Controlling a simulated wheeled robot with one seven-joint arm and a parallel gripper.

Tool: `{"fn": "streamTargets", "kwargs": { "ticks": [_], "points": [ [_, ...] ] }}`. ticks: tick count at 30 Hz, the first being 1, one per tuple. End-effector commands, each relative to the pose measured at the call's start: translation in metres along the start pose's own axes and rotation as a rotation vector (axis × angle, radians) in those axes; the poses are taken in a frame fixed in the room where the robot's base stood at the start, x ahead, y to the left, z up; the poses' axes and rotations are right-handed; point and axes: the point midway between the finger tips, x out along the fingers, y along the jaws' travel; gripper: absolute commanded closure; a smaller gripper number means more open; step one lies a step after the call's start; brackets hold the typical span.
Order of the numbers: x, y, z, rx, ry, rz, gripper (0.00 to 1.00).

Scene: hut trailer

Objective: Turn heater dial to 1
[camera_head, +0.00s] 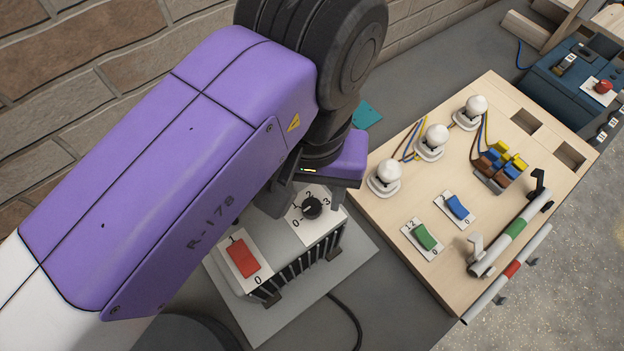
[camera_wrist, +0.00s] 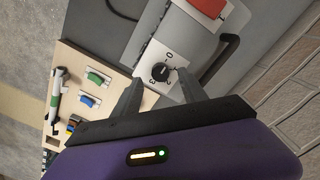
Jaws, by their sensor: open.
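The heater (camera_head: 290,245) is a light grey box with dark fins and a red rocker switch (camera_head: 243,258) on top. The knob's exact setting is too small to tell. The dial also shows in the wrist view (camera_wrist: 161,73). My gripper (camera_wrist: 160,79) is open above the dial, its two fingers apart on either side of the knob in the wrist view. I cannot tell whether they touch it. In the head view my arm partly hides the heater.
A wooden board (camera_head: 390,225) right of the heater carries white bulbs, a green switch (camera_head: 425,236), a blue switch (camera_head: 458,207) and a handle bar. A blue box with a red button (camera_head: 603,87) stands beyond. A brick wall (camera_head: 80,80) is behind. A black cable (camera_head: 349,315) leaves the heater.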

Motion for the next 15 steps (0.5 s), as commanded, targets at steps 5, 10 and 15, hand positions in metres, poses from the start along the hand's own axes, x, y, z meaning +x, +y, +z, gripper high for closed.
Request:
{"fn": "streamTargets", "kwargs": {
  "ticks": [5,10,15],
  "points": [
    [0.024,0.0,0.0,0.0,0.0,-0.001,0.5],
    [0.032,0.0,0.0,0.0,0.001,-0.001,0.5],
    [0.033,0.0,0.0,0.0,0.001,0.0,0.5]
  ]
}}
